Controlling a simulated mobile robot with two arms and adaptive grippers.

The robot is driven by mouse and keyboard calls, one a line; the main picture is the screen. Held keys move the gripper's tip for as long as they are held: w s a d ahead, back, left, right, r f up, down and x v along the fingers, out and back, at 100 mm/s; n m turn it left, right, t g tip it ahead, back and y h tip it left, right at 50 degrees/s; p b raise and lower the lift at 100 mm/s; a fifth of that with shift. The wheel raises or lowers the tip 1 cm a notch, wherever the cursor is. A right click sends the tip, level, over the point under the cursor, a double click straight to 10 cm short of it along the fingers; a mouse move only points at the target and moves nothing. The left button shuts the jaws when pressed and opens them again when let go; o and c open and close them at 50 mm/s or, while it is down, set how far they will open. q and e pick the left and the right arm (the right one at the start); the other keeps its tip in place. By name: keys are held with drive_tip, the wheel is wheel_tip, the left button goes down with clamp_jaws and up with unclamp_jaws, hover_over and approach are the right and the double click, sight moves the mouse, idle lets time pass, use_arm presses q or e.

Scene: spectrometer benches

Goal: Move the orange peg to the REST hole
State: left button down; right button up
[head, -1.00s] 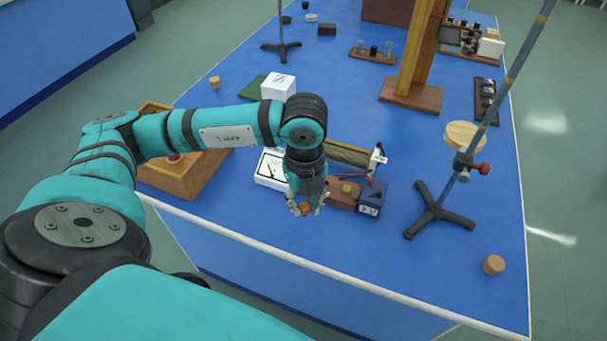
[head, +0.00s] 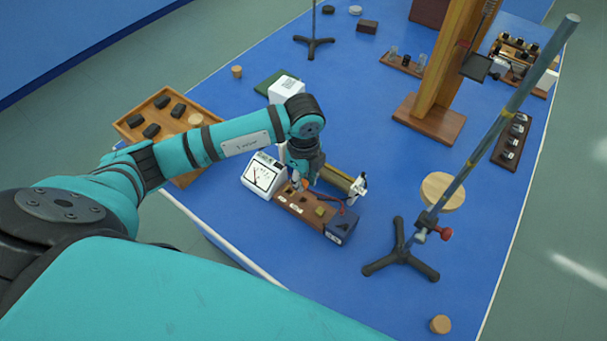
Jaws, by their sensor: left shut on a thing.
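My left gripper (head: 301,184) points down at the left end of a brown wooden block (head: 309,213). It is shut on the orange peg (head: 305,182), of which only a small part shows between the fingers. The block has pale labels, a dark hole near its left end and a yellowish square piece (head: 321,211) toward its right. I cannot read the labels, so I cannot tell which hole is REST. I cannot tell whether the peg's lower end touches the block. My right gripper is out of view.
A white dial meter (head: 262,178) stands left of the block, a dark blue box (head: 341,228) at its right end. A coil cylinder (head: 334,178) lies behind. A stand (head: 400,262) rises at right. A wooden tray (head: 133,122) holds dark pieces at left.

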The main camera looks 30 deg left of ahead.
use_arm(q)
drive_tip(key=shift+f, duration=0.25)
drive_tip(key=shift+s+a+f, duration=0.1)
drive_tip(key=shift+s+f, duration=0.05)
drive_tip(key=shift+f+b, duration=0.5)
drive_tip(key=shift+b, duration=0.15)
drive_tip(key=shift+f+b, duration=0.6)
drive_tip(key=shift+f, duration=0.15)
drive_tip(key=shift+f+b, duration=0.4)
drive_tip(key=shift+f, duration=0.1)
drive_tip(key=shift+f+b, duration=0.8)
drive_tip(key=shift+f, duration=0.3)
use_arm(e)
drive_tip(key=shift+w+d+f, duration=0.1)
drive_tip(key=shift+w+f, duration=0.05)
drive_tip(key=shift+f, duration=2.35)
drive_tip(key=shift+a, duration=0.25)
use_arm(q)
drive_tip(key=c, duration=1.1)
unclamp_jaws()
